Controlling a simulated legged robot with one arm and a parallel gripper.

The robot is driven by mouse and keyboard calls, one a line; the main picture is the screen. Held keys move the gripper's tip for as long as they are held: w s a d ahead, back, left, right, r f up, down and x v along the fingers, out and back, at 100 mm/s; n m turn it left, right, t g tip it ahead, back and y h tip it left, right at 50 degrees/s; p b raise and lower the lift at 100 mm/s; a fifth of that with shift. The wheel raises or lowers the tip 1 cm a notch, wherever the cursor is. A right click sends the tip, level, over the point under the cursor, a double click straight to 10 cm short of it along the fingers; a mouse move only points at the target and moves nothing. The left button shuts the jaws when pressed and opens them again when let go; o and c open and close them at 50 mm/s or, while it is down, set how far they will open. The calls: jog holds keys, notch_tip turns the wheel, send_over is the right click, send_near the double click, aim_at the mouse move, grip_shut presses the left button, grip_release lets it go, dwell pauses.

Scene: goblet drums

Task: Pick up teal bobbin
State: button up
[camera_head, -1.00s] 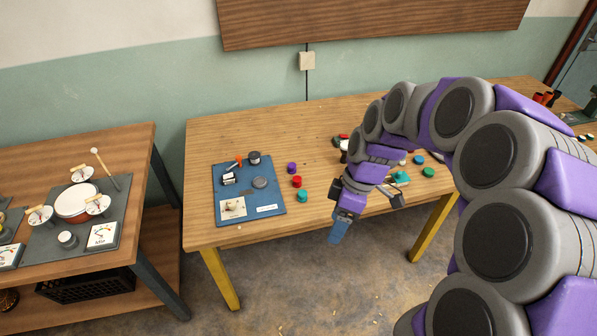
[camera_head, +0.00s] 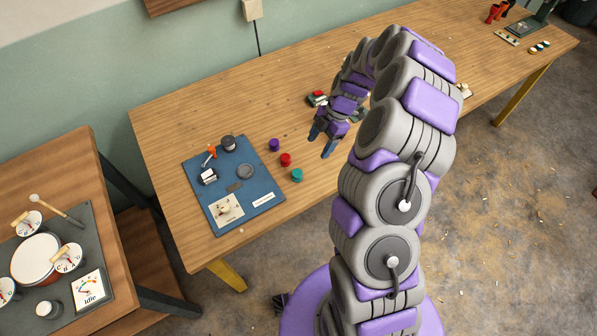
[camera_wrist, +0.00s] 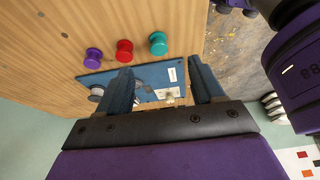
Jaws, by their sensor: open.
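The teal bobbin (camera_head: 297,175) stands on the wooden table near its front edge, at the front end of a short row with a red bobbin (camera_head: 286,159) and a purple bobbin (camera_head: 274,145). In the wrist view the teal bobbin (camera_wrist: 158,43) is at upper centre, beside the red bobbin (camera_wrist: 124,50) and the purple bobbin (camera_wrist: 93,57). My gripper (camera_head: 322,145) is open and empty, to the right of the row and apart from it in the head view. In the wrist view its two blue fingers (camera_wrist: 165,88) are spread, with the teal bobbin beyond them.
A blue board (camera_head: 262,203) with small parts lies left of the bobbins. Small red and green items (camera_head: 317,98) sit behind my gripper, partly hidden by my arm. A second table with a grey drum panel (camera_head: 75,235) stands at lower left. Bare tabletop surrounds the bobbins.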

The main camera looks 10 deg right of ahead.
aim_at(296, 173)
jog(key=a+f, duration=0.4)
jog(key=s+a+f+b, duration=0.1)
jog(key=a+f, duration=0.1)
jog(key=f, duration=0.1)
jog(key=shift+a+f, duration=0.1)
jog(key=shift+a, duration=0.05)
jog(key=shift+f, duration=0.25)
jog(key=shift+d+f, duration=0.25)
jog(key=shift+d, duration=0.4)
jog(key=shift+s+f+b, duration=0.1)
jog(key=shift+f+b, duration=0.2)
jog(key=shift+f, duration=0.1)
jog(key=a+f, duration=0.1)
jog(key=a+f+b, duration=0.1)
jog(key=a+f, duration=0.1)
jog(key=shift+s+a+f, duration=0.1)
jog(key=shift+s+f, duration=0.05)
jog(key=shift+f, duration=0.1)
jog(key=shift+a, duration=0.3)
jog(key=shift+d+r, duration=0.1)
jog(key=shift+d, duration=0.85)
jog(key=c, duration=0.5)
jog(key=shift+a, duration=0.2)
jog(key=c, duration=0.3)
jog(key=shift+a, duration=0.5)
jog(key=shift+c, duration=1.2)
